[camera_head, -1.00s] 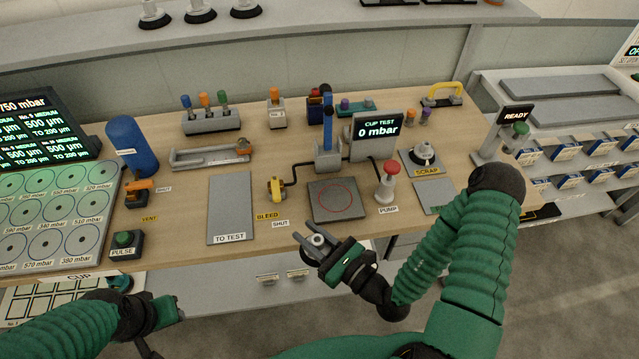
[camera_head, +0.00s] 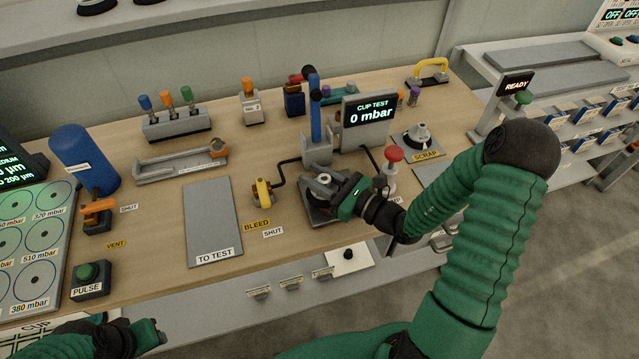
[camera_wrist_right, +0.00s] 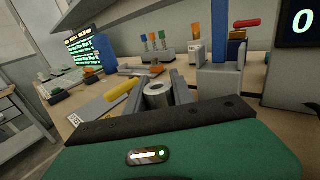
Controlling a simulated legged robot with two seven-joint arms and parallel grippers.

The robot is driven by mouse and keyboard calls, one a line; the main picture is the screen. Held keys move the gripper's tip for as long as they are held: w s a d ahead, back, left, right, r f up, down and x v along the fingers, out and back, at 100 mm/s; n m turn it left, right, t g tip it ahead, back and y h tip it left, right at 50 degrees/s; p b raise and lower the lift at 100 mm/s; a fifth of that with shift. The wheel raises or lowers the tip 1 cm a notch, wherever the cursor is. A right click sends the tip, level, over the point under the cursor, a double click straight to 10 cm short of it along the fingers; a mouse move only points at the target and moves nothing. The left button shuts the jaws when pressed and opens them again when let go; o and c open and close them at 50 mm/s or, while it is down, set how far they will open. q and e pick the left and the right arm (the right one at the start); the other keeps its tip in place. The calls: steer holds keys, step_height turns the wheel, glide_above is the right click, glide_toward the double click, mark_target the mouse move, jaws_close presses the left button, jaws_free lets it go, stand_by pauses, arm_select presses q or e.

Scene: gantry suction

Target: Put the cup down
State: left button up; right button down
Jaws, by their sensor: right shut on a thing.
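My right gripper (camera_head: 322,184) is shut on the cup (camera_head: 323,178), of which a small grey metal fitting with a hole in its top shows. In the right wrist view the cup (camera_wrist_right: 158,91) stands between the two fingers (camera_wrist_right: 158,96); its lower part is hidden. The gripper is over the dark square test plate (camera_head: 318,213) in front of the cup test stand (camera_head: 316,150). I cannot tell whether the cup touches the plate. My left gripper (camera_head: 150,334) is low at the bottom left, and its jaws do not show clearly.
The cup test display (camera_head: 369,112) reads 0 mbar. The red pump button (camera_head: 394,154) is close beside my right gripper. A yellow bleed valve (camera_head: 262,191) stands left of the plate. The grey TO TEST pad (camera_head: 212,215) is bare. A cup sits on the SCRAP pad (camera_head: 424,155).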

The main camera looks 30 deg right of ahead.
mark_target(324, 179)
steer(key=d, duration=0.1)
steer(key=w+d, duration=0.1)
steer(key=d, duration=0.1)
steer(key=shift+f, duration=0.1)
steer(key=f, duration=0.3)
steer(key=shift+d+f+b, duration=0.2)
steer(key=shift+d+b, duration=0.1)
steer(key=shift+b, duration=0.05)
steer(key=shift+f, duration=0.25)
steer(key=shift+a+r, duration=0.1)
steer(key=shift+a, duration=0.4)
steer(key=c, duration=1.3)
jaws_free()
steer(key=shift+c, duration=0.2)
steer(key=shift+o, duration=1.2)
steer(key=shift+d+f, duration=0.2)
steer(key=shift+d, duration=0.15)
